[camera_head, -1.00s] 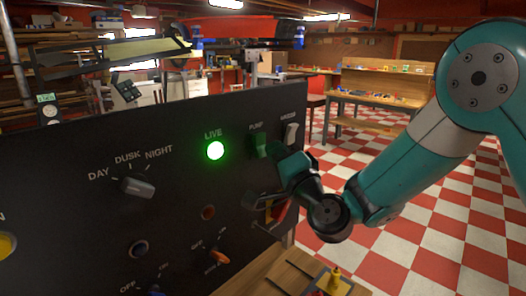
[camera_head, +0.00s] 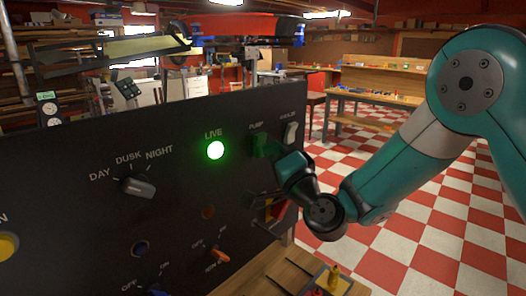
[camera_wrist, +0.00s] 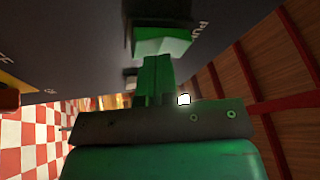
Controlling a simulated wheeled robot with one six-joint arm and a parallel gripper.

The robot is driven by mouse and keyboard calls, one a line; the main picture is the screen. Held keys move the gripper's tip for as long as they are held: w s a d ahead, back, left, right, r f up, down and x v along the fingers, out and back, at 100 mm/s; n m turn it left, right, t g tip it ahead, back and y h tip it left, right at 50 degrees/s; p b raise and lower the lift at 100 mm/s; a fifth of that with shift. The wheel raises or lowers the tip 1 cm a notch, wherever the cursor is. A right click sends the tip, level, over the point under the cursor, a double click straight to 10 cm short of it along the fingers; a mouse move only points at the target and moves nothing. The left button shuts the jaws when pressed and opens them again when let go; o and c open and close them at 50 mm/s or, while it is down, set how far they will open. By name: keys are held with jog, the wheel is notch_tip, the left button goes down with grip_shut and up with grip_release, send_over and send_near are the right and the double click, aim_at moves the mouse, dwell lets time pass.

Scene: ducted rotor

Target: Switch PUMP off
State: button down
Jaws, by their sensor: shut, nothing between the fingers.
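The PUMP switch (camera_head: 260,143) is a green rocker on the upper right of the dark panel, below its PUMP label. My gripper (camera_head: 270,153) is shut and empty, with its tips right at the switch from the lower right. In the wrist view, the green switch (camera_wrist: 162,42) in its dark frame lies directly ahead of the closed fingers (camera_wrist: 156,72). The tips overlap its near edge in the picture; I cannot tell whether they touch. The rocker's tilt is partly hidden and unclear.
A white switch (camera_head: 290,132) sits just right of PUMP. The green LIVE lamp (camera_head: 215,150) is lit to its left. A rotary knob (camera_head: 139,187) and an orange knob (camera_head: 219,254) are further left and below. A wooden bench (camera_head: 272,277) stands below the panel.

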dwell(0.5)
jog(key=shift+s+d+r+b, duration=0.3)
jog(key=shift+s+d+b, duration=0.2)
jog(key=shift+b, duration=0.2)
jog(key=shift+d, duration=0.1)
jog(key=shift+s+d+r+b, duration=0.55)
jog(key=shift+s+d+b, duration=0.15)
jog(key=shift+d, duration=0.2)
jog(key=shift+s+d+r+b, duration=0.5)
jog(key=shift+s+d+b, duration=0.15)
jog(key=shift+d, duration=0.2)
